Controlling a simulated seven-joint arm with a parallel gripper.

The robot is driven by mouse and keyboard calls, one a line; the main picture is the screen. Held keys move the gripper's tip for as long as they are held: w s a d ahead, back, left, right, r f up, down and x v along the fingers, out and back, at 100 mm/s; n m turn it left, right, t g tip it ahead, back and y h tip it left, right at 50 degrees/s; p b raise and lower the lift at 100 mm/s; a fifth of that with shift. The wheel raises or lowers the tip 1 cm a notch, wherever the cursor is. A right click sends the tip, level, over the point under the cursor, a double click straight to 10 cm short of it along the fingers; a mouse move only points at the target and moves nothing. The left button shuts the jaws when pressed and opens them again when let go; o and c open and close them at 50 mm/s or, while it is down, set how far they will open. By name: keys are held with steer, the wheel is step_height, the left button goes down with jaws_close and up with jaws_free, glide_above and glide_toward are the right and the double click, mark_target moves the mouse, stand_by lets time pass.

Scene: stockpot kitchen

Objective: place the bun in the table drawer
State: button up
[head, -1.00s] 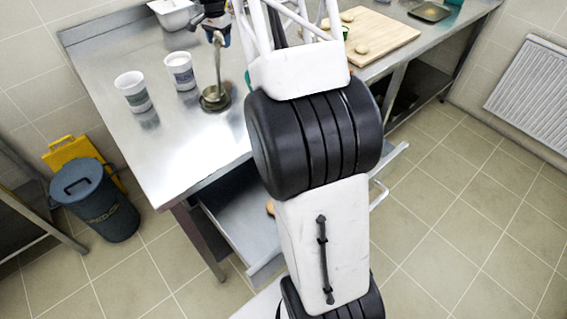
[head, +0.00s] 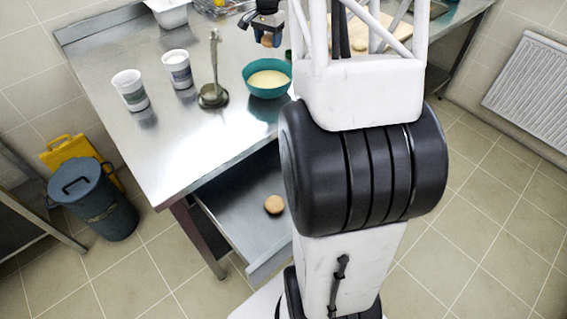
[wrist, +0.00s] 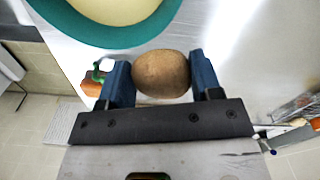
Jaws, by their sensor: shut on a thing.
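My gripper (head: 267,32) is above the steel table in the head view, a little behind and above the teal bowl. It is shut on a brown, rounded bun (wrist: 161,74), which sits between the two blue fingers in the wrist view. The held bun shows small below the jaws in the head view (head: 268,42). The table drawer (head: 240,215) is pulled open under the table's front edge. Another bun (head: 274,204) lies inside it, and my arm hides the drawer's right part.

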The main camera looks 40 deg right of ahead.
steer(key=s+f, duration=0.2)
steer(key=s, duration=3.2)
step_height(320, 180, down, 14)
steer(key=shift+a+m, duration=0.2)
steer(key=shift+m, duration=0.1)
steer(key=shift+f, duration=2.9)
steer(key=shift+f, duration=0.1)
steer(key=shift+f, duration=1.95)
steer(key=shift+f, duration=0.15)
